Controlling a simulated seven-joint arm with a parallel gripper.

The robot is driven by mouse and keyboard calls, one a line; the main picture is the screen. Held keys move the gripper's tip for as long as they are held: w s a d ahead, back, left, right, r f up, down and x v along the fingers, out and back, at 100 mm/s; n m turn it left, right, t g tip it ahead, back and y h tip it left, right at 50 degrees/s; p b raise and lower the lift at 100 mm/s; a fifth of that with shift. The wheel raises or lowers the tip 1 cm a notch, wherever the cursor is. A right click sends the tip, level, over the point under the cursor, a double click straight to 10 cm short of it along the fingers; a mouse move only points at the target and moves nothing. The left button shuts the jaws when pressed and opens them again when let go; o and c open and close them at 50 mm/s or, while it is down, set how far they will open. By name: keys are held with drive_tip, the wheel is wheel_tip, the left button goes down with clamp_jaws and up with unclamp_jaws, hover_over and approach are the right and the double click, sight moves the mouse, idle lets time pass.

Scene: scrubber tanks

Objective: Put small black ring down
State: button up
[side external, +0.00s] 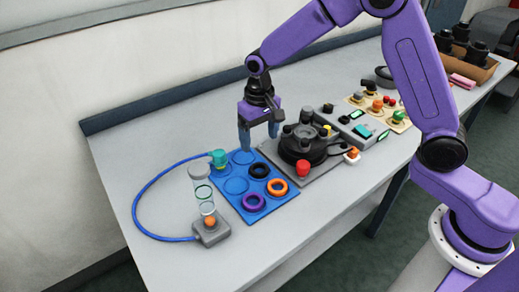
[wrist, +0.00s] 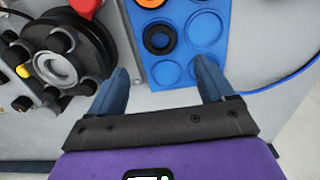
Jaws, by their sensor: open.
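The small black ring (side external: 259,170) lies in a round recess of the blue tray (side external: 223,175), beside the orange ring (side external: 277,187). It also shows in the wrist view (wrist: 160,38), at the upper middle. My gripper (side external: 258,138) is open, with nothing between its blue fingers. It points down above the far end of the tray, close to the black ring but apart from it. In the wrist view my gripper (wrist: 162,70) has a finger on each side of an empty recess. The exact height of the fingertips is hard to tell.
A purple ring (side external: 253,202) lies in the tray's near end. A black round-topped device (side external: 302,145) with a red knob (side external: 303,168) stands right of the tray. A clear cylinder (side external: 203,192) with a blue hose stands left. The table front is clear.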

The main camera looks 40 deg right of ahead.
drive_tip(key=s+d+r+n, duration=0.1)
drive_tip(key=s+r+n, duration=0.25)
drive_tip(key=s, duration=0.45)
drive_tip(key=s+d+r+n, duration=0.1)
drive_tip(key=s+r+n, duration=0.25)
drive_tip(key=s, duration=0.45)
drive_tip(key=s+d+n, duration=0.2)
drive_tip(key=s+d, duration=0.2)
drive_tip(key=s, duration=0.4)
drive_tip(key=s+d+n, duration=0.3)
drive_tip(key=s+d, duration=0.1)
drive_tip(key=s, duration=0.4)
drive_tip(key=shift+d+r+n, duration=0.3)
drive_tip(key=shift+d+r, duration=0.05)
drive_tip(key=shift+r, duration=0.05)
